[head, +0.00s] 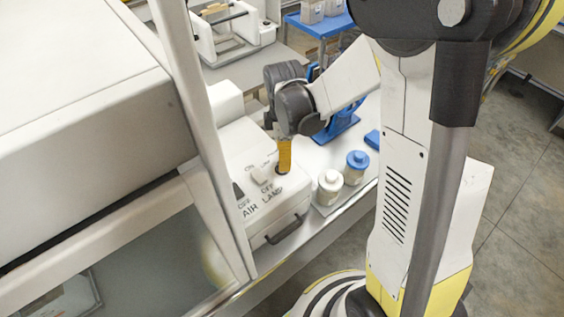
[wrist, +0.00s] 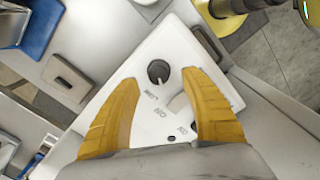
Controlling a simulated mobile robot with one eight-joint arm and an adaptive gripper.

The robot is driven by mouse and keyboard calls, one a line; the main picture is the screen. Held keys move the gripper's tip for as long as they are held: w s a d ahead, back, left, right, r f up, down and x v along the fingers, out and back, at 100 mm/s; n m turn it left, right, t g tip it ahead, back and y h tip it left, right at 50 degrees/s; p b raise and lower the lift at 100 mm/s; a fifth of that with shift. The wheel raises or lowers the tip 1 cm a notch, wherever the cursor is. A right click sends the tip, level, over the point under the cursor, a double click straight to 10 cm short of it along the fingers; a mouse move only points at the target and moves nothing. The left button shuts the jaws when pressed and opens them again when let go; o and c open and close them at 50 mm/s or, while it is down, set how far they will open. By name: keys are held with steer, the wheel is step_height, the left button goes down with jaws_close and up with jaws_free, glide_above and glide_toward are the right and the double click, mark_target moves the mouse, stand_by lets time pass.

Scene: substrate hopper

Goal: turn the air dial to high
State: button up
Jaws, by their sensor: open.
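A white control box (head: 228,150) stands on the bench, printed with AIR, LAMP, ON and OFF. In the wrist view the box panel (wrist: 150,115) carries a round dark dial (wrist: 158,71) with LOW printed beside it. I cannot read which name belongs to this dial. My gripper (head: 284,158) points down over the box; in the wrist view my gripper (wrist: 160,77) has its two yellow fingers spread. The dial lies between the fingertips in that view, with clear gaps on both sides. In the head view the finger hides most of the dial.
A pale switch (wrist: 180,103) sits beside the dial. A handle (head: 283,229) projects from the box front. Two jars, one white-lidded (head: 329,187) and one blue-lidded (head: 356,167), stand right of the box. A pale post (head: 205,130) rises at the left.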

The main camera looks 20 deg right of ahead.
step_height(320, 180, down, 5)
steer(key=shift+w+f+b, duration=0.15)
steer(key=shift+f+b, duration=0.05)
steer(key=shift+b, duration=0.1)
jaws_close()
